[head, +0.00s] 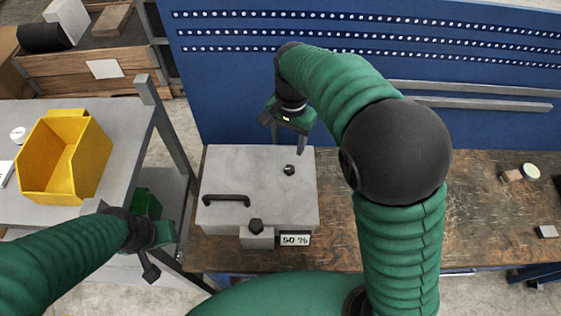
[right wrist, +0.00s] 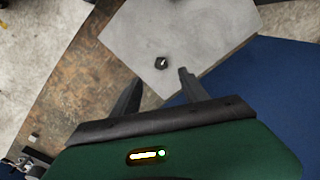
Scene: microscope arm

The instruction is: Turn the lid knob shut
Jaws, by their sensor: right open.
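A grey box (head: 240,175) with a flat lid stands on the wooden bench. A small black knob (head: 289,170) sits on the lid's right half; it also shows in the right wrist view (right wrist: 161,62) with a small white mark on top. My right gripper (head: 286,136) is open and empty above the lid's back edge, apart from the knob. In the right wrist view the knob appears just beyond and between the fingertips (right wrist: 160,75). My left gripper (head: 150,256) is at the lower left, away from the box; its finger opening is unclear.
The box has a black handle (head: 227,199). A second black knob (head: 256,226) sits on a small grey block in front, beside a "50 %" label (head: 295,239). A yellow bin (head: 66,155) stands on the left table. A blue perforated panel (head: 230,80) rises behind the bench.

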